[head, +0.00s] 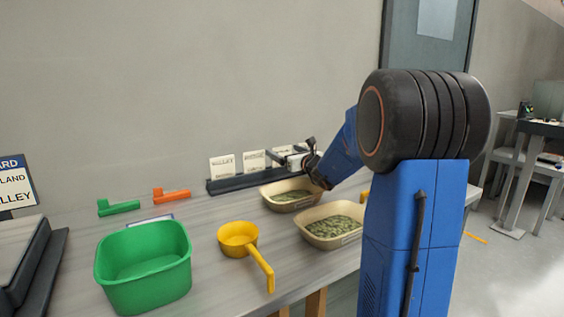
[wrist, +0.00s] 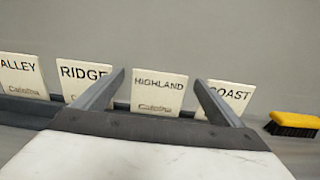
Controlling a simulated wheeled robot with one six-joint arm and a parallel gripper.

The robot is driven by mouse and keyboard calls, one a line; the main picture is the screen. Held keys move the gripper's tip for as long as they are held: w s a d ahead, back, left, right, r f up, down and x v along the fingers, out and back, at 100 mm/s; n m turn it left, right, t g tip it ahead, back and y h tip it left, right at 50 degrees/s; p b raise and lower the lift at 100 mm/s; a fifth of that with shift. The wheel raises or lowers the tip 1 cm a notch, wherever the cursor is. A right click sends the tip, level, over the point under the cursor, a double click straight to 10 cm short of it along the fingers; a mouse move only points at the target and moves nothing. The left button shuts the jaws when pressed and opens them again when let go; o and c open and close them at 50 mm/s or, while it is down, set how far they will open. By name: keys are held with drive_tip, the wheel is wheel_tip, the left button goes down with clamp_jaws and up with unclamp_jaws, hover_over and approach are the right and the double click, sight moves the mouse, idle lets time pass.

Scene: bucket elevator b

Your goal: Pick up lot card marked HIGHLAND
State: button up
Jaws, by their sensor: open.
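The lot card marked HIGHLAND (wrist: 159,88) is a cream card standing upright in a dark rack (head: 240,181) at the back of the table. In the wrist view it shows between the two fingers of my gripper (wrist: 162,92), which is open and empty. I cannot tell how far the fingertips are from the card. In the head view my gripper (head: 290,157) is at the right part of the rack, and the HIGHLAND card is mostly hidden behind it.
The RIDGE card (wrist: 84,78) and VALLEY card (wrist: 22,76) stand left of it, the COAST card (wrist: 229,97) close right. A yellow brush (wrist: 293,124) lies further right. Trays of green pellets (head: 333,225), a yellow scoop (head: 238,238) and a green bin (head: 143,268) stand in front.

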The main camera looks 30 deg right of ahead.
drive_tip(key=w, duration=0.2)
drive_tip(key=shift+w, duration=0.3)
drive_tip(key=c, duration=1)
drive_tip(key=shift+c, duration=0.2)
